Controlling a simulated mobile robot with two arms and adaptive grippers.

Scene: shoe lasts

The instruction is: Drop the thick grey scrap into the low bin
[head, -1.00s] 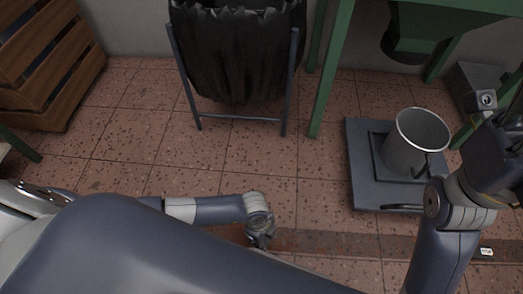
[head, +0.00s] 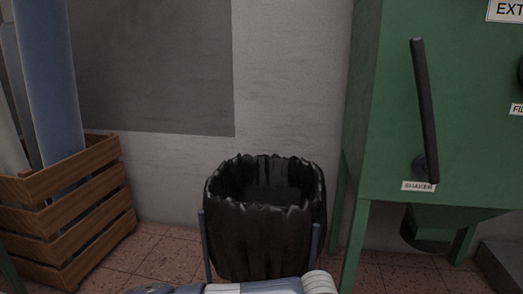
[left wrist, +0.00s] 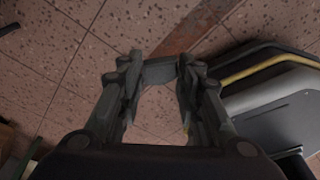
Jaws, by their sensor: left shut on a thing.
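My left gripper (left wrist: 158,76) shows in the left wrist view above the tiled floor. It is shut on a grey piece (left wrist: 159,70), which spans the space between the fingertips and looks like the thick grey scrap. Its far side is hard to make out. In the head view a black-lined bin (head: 265,245) stands by the wall on a metal frame, with its crumpled mouth open upward. I cannot tell whether it is the low bin. Part of my arm shows along the bottom edge there, but neither gripper does. My right gripper is out of view.
A wooden slatted crate (head: 72,215) with tall rolls (head: 48,85) stands left of the bin. A green machine (head: 395,130) with a dark lever (head: 425,110) stands to its right. Tiled floor (head: 165,258) lies between crate and bin.

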